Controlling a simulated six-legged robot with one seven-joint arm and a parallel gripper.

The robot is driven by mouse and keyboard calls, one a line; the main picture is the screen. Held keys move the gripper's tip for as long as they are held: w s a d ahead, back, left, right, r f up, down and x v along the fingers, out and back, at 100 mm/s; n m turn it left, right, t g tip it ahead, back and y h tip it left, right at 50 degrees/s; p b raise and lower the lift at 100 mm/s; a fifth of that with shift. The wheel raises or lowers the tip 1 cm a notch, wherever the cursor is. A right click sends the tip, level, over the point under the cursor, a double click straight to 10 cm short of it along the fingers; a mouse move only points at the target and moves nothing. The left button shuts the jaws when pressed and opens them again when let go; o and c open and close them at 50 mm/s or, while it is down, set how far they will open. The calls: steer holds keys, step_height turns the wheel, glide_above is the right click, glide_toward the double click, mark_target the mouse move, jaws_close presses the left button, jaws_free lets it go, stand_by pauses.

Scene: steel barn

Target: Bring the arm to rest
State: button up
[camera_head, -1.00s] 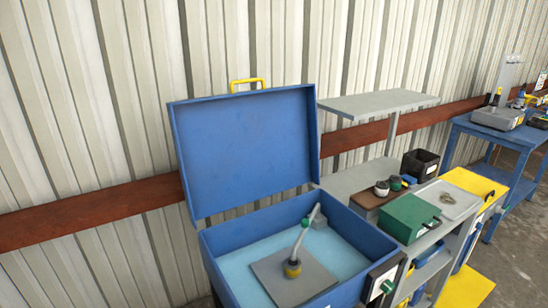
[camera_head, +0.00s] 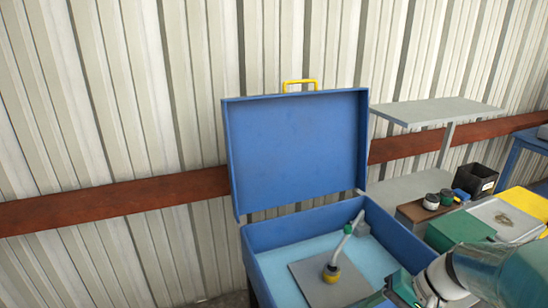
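My arm (camera_head: 490,272) comes in at the lower right, with a pale joint and a glossy dark teal section. Its end, my gripper (camera_head: 398,288), shows as dark green parts over the front right of the blue box and is cut by the bottom edge. I cannot tell whether its fingers are apart or what is between them. The blue box (camera_head: 402,232) stands with its lid (camera_head: 296,150) raised against the wall.
Right of the box, a grey bench holds a green case (camera_head: 460,229), a black bin (camera_head: 476,179), small jars (camera_head: 432,201) and a light tray (camera_head: 500,217). A grey shelf (camera_head: 440,111) overhangs it. A corrugated wall (camera_head: 110,120) with a brown rail stands behind.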

steer(key=s+a+r+n+t+h, duration=0.4)
steer(key=s+a+r+n+h, duration=0.1)
steer(key=r, duration=0.5)
steer(key=s+a+h, duration=0.1)
steer(key=a, duration=0.1)
steer(key=shift+s+a+r+h, duration=0.15)
steer(key=shift+s+a+h, duration=0.05)
steer(key=shift+a+h, duration=0.2)
steer(key=shift+c, duration=0.4)
